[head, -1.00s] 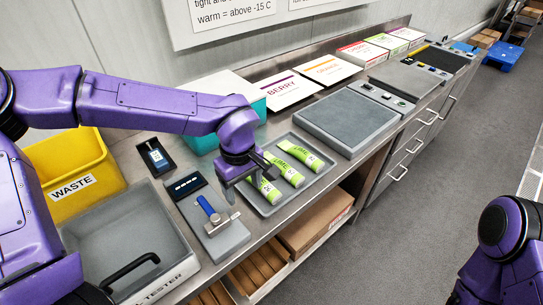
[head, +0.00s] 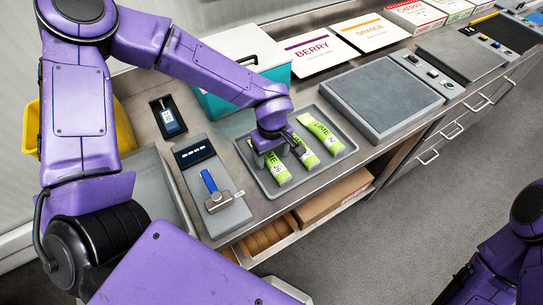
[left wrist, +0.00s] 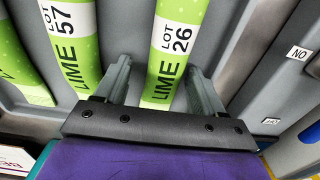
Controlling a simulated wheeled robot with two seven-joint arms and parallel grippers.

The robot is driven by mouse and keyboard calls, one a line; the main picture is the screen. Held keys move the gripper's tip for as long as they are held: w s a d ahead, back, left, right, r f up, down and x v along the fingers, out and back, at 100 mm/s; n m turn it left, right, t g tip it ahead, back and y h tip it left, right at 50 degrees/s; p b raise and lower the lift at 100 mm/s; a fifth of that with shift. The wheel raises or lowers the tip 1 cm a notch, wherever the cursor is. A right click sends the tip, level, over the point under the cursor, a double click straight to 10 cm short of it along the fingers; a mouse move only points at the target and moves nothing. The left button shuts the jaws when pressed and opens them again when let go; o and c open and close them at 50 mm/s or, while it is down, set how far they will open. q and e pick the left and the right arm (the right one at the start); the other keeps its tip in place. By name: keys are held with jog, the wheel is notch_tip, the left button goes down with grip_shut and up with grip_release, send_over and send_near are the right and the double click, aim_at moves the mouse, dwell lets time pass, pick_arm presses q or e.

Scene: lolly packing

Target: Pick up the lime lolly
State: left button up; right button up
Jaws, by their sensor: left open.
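Three green lime lollies lie side by side in a grey tray (head: 349,146): the left one (head: 281,176), the middle one (head: 308,157) and the right one (head: 325,137). My left gripper (head: 274,152) is over the left end of the tray, pointing down. In the left wrist view its open fingers (left wrist: 158,78) stand on either side of a lolly marked LIME LOT 26 (left wrist: 177,45), with gaps visible beside it. The lolly marked LOT 57 (left wrist: 70,45) lies outside the fingers. My right gripper is out of view.
Left of the tray is a grey tester with a blue-handled clamp (head: 209,182) and a small dark device (head: 168,118). A teal box (head: 228,98) stands behind. A grey platform (head: 380,98) is to the right, with BERRY (head: 312,50) and ORANGE (head: 370,32) cards behind it.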

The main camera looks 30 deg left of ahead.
pick_arm(q)
jog(key=shift+f, duration=0.4)
jog(key=shift+s+r, duration=0.15)
jog(key=shift+s, duration=0.3)
jog(key=c, duration=1.1)
jog(key=shift+c, duration=0.2)
